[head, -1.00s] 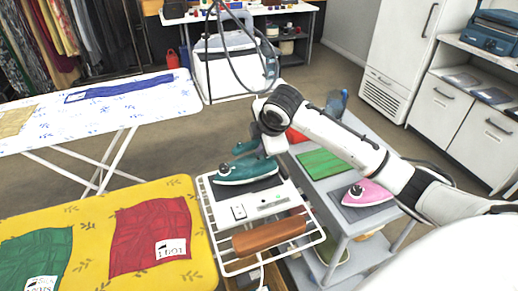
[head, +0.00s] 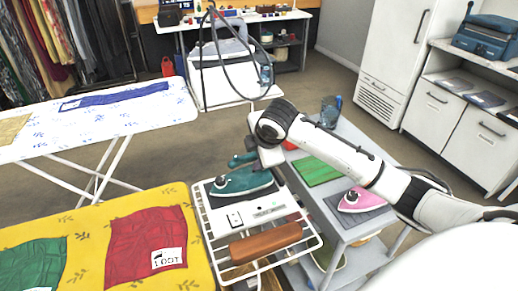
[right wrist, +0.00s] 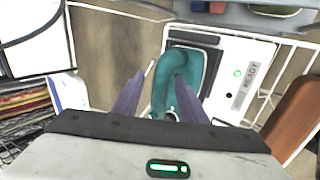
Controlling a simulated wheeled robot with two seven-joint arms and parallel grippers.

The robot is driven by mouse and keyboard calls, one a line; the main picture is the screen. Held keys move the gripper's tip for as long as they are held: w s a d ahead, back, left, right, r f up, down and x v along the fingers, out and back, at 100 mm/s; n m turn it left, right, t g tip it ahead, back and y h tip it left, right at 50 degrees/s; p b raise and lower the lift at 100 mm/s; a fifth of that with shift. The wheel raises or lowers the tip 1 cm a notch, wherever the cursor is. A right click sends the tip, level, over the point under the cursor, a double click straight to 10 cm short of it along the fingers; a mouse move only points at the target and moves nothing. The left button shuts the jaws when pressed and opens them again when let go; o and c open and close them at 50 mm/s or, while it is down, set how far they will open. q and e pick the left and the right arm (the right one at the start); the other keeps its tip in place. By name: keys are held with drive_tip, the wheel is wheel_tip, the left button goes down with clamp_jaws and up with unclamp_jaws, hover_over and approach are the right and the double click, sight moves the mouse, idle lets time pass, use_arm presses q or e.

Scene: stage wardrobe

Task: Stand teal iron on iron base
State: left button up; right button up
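The teal iron (head: 243,181) lies flat, sole down, on the dark plate of the white iron base (head: 268,211). In the right wrist view its teal handle (right wrist: 176,68) rises between and beyond my fingers, nearer the right-hand finger. The iron base (right wrist: 232,78) shows a lit green light there. My right gripper (right wrist: 158,88) is open, its two fingers apart, with a gap between the left-hand finger and the handle. In the head view the right gripper (head: 270,154) is just behind the iron, its fingertips hidden. My left gripper is out of view.
A wire rack (head: 318,241) surrounds the base, with a brown roll (head: 265,243) at its front. A grey cart (head: 340,226) at the right carries a pink iron (head: 358,200) and green cloth (head: 318,168). A yellow ironing board (head: 88,215) stands at the left.

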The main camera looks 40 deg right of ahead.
drive_tip(key=v, duration=1.1)
drive_tip(key=shift+w, duration=0.1)
idle(0.8)
